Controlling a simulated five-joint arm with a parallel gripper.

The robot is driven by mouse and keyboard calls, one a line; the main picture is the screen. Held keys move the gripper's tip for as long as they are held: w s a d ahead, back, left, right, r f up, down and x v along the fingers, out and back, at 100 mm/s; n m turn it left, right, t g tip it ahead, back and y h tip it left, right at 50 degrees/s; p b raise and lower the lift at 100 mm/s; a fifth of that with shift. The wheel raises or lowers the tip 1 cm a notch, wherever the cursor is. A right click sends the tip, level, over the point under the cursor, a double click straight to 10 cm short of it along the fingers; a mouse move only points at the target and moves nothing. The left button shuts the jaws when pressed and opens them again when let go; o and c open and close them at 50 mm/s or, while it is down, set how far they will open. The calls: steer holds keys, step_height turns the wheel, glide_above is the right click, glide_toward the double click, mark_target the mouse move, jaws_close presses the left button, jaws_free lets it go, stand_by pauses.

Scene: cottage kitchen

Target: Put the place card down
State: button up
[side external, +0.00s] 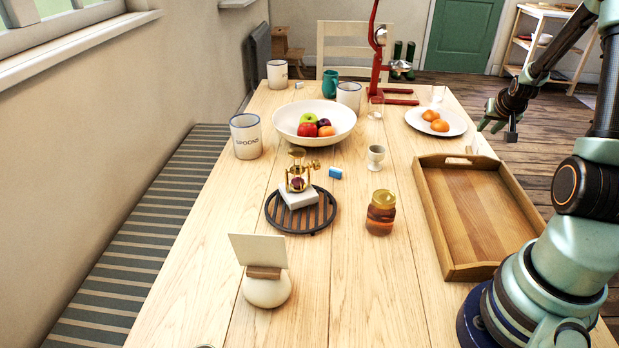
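The place card (258,250) is a blank cream card standing upright, leaning slightly, in a small wooden holder (264,273). The holder rests on top of a rounded white object (267,292) near the front left of the table. My gripper (499,128) is high at the right, beyond the tray and far from the card. Its fingers look apart, and I see nothing between them; they are small in this view.
A wooden tray (433,225) lies at the right edge. A dark round trivet (273,216) carries a white block and brass device. An amber jar (381,213), egg cup (376,158), fruit bowl (340,127) and mugs stand behind. The front middle of the wooden table (345,290) is clear.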

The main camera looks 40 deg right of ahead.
steer(key=w+a+r+n+t+y, duration=0.15)
steer(key=w+a+r, duration=0.3)
steer(key=a, duration=0.55)
steer(key=w+a+r+n+y, duration=0.1)
steer(key=w+a+r+n, duration=0.2)
steer(key=a+r, duration=0.5)
steer(key=s+a+r+n+y, duration=0.1)
steer(key=s+a+n+y, duration=0.1)
steer(key=a, duration=1)
steer(key=s+a+r+n+y, duration=0.1)
steer(key=s+a+n, duration=0.4)
steer(key=a, duration=0.8)
steer(key=shift+s+a+y, duration=0.15)
steer(key=shift+y, duration=0.5)
steer(key=shift+r, duration=0.1)
